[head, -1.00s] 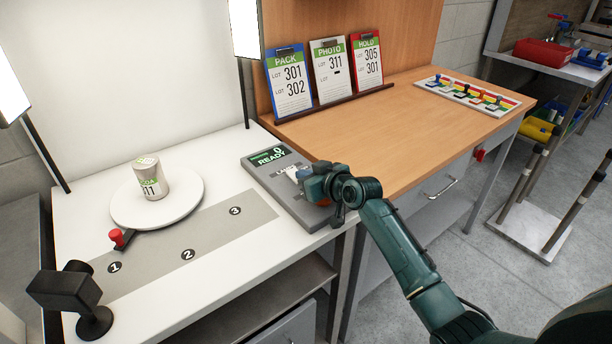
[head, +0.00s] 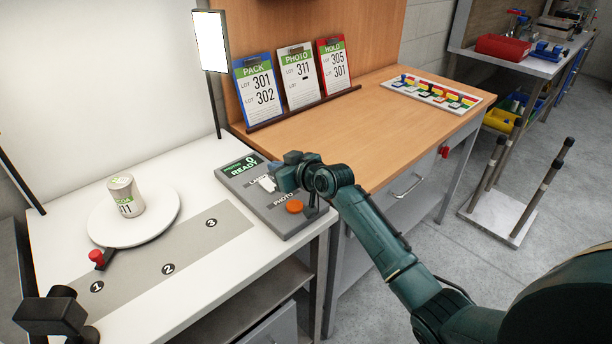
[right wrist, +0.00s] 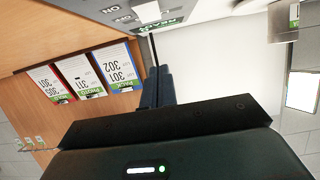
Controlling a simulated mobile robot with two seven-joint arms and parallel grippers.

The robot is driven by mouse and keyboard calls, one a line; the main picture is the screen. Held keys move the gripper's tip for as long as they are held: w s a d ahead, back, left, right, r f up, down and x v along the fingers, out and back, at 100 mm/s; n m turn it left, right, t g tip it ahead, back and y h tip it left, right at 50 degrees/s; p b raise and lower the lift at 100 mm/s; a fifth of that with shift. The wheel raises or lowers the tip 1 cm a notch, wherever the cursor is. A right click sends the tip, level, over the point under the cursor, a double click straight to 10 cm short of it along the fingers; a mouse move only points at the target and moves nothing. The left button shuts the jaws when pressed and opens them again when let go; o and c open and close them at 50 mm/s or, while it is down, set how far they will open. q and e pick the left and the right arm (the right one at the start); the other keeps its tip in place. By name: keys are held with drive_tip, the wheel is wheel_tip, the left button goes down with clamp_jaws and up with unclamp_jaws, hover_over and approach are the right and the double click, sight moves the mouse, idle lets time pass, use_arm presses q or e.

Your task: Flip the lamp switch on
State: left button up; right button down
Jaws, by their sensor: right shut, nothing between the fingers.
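The grey control box (head: 272,222) stands at the right end of the white table. It has a white lamp switch (head: 266,183), an orange photo button (head: 294,207) and a green display reading READY and 0. My right gripper (head: 284,180) is shut and empty, close beside the switch; I cannot tell if it touches. In the right wrist view the shut fingers (right wrist: 158,86) point toward the box, with the white switch (right wrist: 147,11) near the top edge beside an ON label. Which way the switch is set is unclear. My left gripper is not in view.
A labelled cup (head: 125,197) stands on a white turntable (head: 160,218) with a red-knobbed lever (head: 97,258). A black camera (head: 50,316) stands at front left. A bright lamp panel (head: 211,42) rises behind. Lot cards (head: 300,77) lean on the wooden bench.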

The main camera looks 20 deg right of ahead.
drive_tip(key=s+d, duration=0.1)
drive_tip(key=s, duration=0.2)
drive_tip(key=s+d, duration=0.1)
drive_tip(key=s, duration=0.2)
drive_tip(key=s+d+b, duration=0.1)
drive_tip(key=s, duration=0.2)
drive_tip(key=shift+s+d+r, duration=0.1)
drive_tip(key=shift+r, duration=0.15)
drive_tip(key=s+a+f+g+h, duration=0.2)
drive_tip(key=s+a+f+g, duration=0.15)
drive_tip(key=s+f, duration=0.85)
drive_tip(key=s+d+m+g+h, duration=0.2)
drive_tip(key=s+g, duration=0.4)
drive_tip(key=s, duration=1.4)
drive_tip(key=w+a+f+t+y, duration=0.1)
drive_tip(key=w+a+f+t, duration=0.1)
drive_tip(key=f, duration=0.3)
drive_tip(key=w+a+f+t, duration=0.2)
drive_tip(key=a+f+t, duration=0.1)
drive_tip(key=f+t, duration=0.1)
drive_tip(key=shift+w+a+f+n+y, duration=0.15)
drive_tip(key=shift+w+f+n+y, duration=0.2)
drive_tip(key=shift+f, duration=0.4)
drive_tip(key=shift+t, duration=0.25)
